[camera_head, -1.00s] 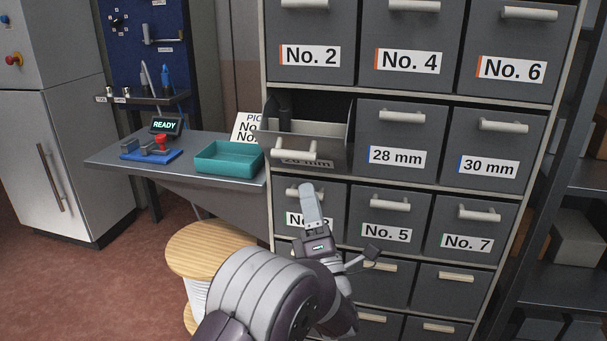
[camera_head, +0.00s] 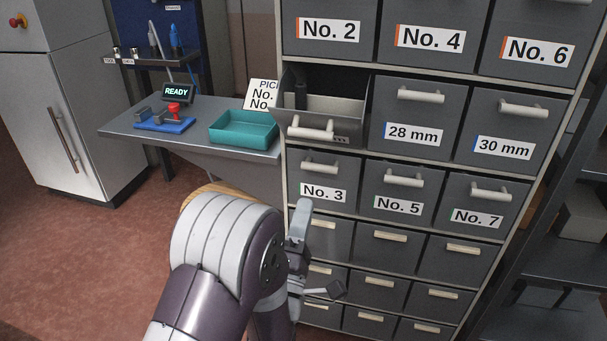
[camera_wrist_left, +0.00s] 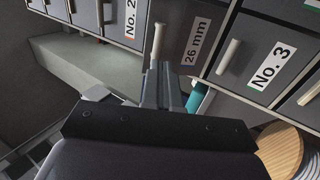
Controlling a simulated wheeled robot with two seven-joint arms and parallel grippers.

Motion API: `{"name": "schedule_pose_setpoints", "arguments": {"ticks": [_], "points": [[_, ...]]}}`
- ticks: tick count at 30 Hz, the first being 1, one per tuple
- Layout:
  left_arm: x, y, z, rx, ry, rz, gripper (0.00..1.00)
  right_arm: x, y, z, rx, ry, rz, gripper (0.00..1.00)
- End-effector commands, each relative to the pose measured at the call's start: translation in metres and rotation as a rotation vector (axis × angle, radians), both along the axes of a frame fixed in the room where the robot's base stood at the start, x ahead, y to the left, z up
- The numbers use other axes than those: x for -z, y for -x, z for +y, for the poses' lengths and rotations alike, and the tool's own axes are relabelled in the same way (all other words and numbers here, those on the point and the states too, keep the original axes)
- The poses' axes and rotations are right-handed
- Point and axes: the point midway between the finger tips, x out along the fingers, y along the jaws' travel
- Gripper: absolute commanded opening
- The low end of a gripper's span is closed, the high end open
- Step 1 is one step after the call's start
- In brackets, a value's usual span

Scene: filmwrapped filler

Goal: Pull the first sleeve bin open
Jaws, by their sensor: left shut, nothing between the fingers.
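The 26 mm sleeve bin (camera_head: 352,112) in the head view stands partly open at the left end of its row. Its hollow inside shows, with a dark item at the back, and its front label is mostly hidden. Its pale handle (camera_head: 310,127) shows; the wrist view shows this handle (camera_wrist_left: 157,40) and the 26 mm label. My left gripper (camera_head: 302,208) is shut and empty, below the bin and in front of the No. 3 drawer's left side. In the left wrist view the fingertips (camera_wrist_left: 162,70) are near the handle, with no grip on it. My right gripper is out of view.
Closed bins marked 28 mm (camera_head: 413,130) and 30 mm (camera_head: 504,145) sit to the right. The No. 3 drawer (camera_head: 323,192) is closed below. A teal tray (camera_head: 243,140) stands on the side table. A wooden spool (camera_wrist_left: 280,150) is beneath. A dark shelf rack is at the right.

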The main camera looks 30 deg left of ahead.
Motion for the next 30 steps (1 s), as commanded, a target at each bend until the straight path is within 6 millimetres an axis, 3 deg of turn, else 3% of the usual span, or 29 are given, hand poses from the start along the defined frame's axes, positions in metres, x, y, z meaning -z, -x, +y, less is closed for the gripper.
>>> {"name": "schedule_pose_setpoints", "arguments": {"ticks": [1, 15, 21, 30], "points": [[-0.010, -0.008, 0.002, -0.001, 0.000, 0.002, 0.00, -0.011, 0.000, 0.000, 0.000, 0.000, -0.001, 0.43], [-0.052, -0.090, 0.022, -0.002, 0.000, -0.001, 0.00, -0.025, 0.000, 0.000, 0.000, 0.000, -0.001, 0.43], [-0.060, -0.105, 0.026, -0.002, 0.000, -0.001, 0.00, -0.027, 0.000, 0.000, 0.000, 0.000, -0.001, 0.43], [-0.061, -0.107, 0.026, -0.003, -0.001, 0.000, 0.00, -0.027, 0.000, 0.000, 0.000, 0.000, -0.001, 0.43]]}}
